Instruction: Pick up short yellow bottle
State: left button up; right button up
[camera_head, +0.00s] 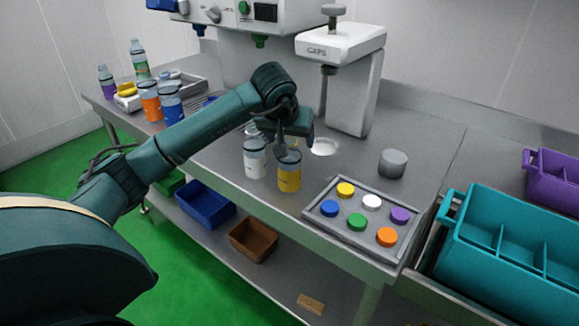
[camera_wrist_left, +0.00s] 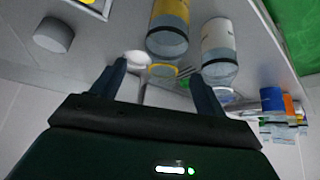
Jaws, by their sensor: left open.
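The short yellow bottle (camera_head: 289,177) stands upright near the front edge of the steel table. In the left wrist view the yellow bottle (camera_wrist_left: 169,28) shows ahead of the fingers, with its clear top towards them. My left gripper (camera_head: 284,150) is open and empty, close by the top of the yellow bottle. In the left wrist view its fingertips (camera_wrist_left: 156,70) are spread apart, with the bottle not clearly between them. A white bottle (camera_head: 255,159) stands just left of the yellow one; it also shows in the left wrist view (camera_wrist_left: 217,42). My right gripper is not in view.
A tray (camera_head: 319,205) with several coloured caps lies right of the bottles. A grey cylinder (camera_head: 393,164) and a capping press (camera_head: 349,85) stand behind. Orange (camera_head: 150,104) and blue (camera_head: 171,105) bottles stand left. A teal crate (camera_head: 507,282) is at right.

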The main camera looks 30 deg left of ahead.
pick_arm(q)
jog(key=x, duration=0.4)
jog(key=shift+w+a+f+p, duration=0.15)
jog(key=shift+a+f+p, duration=0.1)
jog(key=shift+f+p, duration=0.1)
jog(key=shift+c, duration=0.5)
jog(key=c, duration=1.1)
